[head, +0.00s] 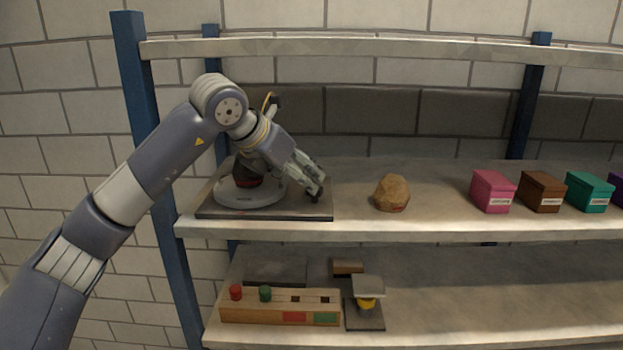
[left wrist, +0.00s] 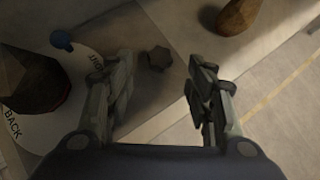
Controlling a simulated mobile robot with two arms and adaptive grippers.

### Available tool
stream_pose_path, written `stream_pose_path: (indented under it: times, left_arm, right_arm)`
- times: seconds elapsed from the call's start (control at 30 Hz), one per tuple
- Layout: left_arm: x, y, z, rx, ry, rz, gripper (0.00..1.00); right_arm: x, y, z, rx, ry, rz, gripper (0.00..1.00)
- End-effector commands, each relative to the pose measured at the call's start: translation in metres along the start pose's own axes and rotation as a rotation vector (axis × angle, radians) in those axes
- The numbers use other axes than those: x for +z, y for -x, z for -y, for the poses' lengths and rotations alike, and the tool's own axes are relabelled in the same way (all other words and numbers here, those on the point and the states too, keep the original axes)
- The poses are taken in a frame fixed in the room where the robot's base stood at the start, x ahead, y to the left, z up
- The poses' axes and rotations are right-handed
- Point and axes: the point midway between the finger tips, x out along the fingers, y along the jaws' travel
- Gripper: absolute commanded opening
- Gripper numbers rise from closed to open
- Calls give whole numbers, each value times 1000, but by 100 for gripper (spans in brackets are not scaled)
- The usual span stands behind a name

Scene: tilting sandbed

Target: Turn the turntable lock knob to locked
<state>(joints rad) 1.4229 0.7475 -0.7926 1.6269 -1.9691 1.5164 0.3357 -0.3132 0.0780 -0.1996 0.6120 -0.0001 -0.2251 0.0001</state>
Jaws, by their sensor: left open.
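The white round turntable (head: 248,198) sits on a dark base plate (head: 210,209) at the left of the upper shelf and carries a dark rock with a red band (head: 247,180). A dark faceted knob (left wrist: 158,58) stands on the plate beside the disc. My left gripper (head: 316,183) is open and points down at the plate's right side. In the left wrist view, the knob shows in the gap between its fingers (left wrist: 153,75). The knob's lock setting cannot be read.
A brown rock (head: 392,192) lies right of the plate, with bare shelf between. Pink (head: 492,191), brown (head: 541,191) and teal (head: 589,191) boxes stand farther right. The lower shelf holds a wooden peg block (head: 260,312) and a small stand (head: 367,290). An upper shelf beam (head: 400,48) runs overhead.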

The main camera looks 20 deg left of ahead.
Motion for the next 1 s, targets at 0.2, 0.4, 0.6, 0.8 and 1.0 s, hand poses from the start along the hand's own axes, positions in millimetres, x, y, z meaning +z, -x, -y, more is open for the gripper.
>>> stream_pose_path:
  times: [0.2,0.4,0.6,0.8,1.0]
  left_arm:
    - [1,-36,1,-3,1,-3,50]
    - [0,-51,0,-1,0,-1,50]
    - [0,-53,0,0,0,0,50]
    - [0,-53,0,-1,0,0,22]
    - [0,-52,0,-1,-1,0,7]
  right_arm:
    - [-3,15,8,-10,1,-5,0]
    - [-28,18,-2,1,2,-43,0]
    - [-29,18,-7,8,0,-44,0]
    - [-17,18,-6,7,0,-24,0]
    - [-10,18,-5,6,0,-15,0]
